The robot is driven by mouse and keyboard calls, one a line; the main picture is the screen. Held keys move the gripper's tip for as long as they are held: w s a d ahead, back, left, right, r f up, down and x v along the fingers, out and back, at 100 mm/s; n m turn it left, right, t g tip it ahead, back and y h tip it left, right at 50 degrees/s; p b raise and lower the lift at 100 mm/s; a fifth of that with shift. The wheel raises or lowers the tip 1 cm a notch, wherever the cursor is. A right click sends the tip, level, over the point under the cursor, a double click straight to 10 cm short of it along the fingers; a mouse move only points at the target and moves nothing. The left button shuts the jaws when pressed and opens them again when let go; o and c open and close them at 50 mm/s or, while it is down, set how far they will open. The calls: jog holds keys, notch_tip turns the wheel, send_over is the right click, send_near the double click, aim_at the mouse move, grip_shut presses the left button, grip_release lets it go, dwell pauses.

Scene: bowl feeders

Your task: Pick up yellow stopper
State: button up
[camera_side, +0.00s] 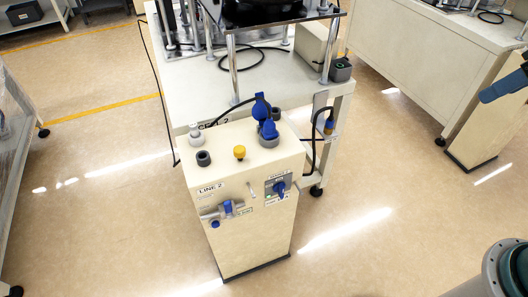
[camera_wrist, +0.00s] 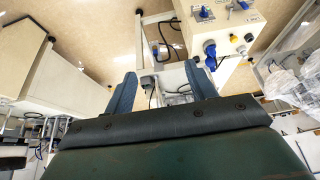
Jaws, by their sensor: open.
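The yellow stopper (camera_side: 239,152) is a small knob standing on top of the cream LINE 2 cabinet (camera_side: 238,215), toward its front edge. It also shows small near the top of the wrist view (camera_wrist: 233,38). My gripper (camera_wrist: 160,70) shows two blue-grey fingers spread apart with nothing held between them; the stopper lies beyond and to the right of them. In the side view my gripper (camera_side: 490,94) is cut off by the right edge, well away from the cabinet.
On the cabinet top stand a dark grey plug (camera_side: 203,158), a pale stopper (camera_side: 194,132) and a tall blue connector (camera_side: 268,132) with a cable. A machine table (camera_side: 190,85) adjoins behind. Open floor (camera_side: 390,180) lies right of the cabinet.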

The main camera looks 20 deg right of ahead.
jog(key=w+a, duration=0.5)
jog(key=w, duration=0.5)
jog(key=n+g, duration=0.2)
send_over(240, 149)
jog(key=s, duration=0.3)
notch_tip(240, 149, down, 20)
jog(key=shift+x, duration=4.2)
jog(key=shift+s+d+f, duration=0.1)
jog(key=shift+x, duration=2.45)
jog(key=shift+s, duration=0.15)
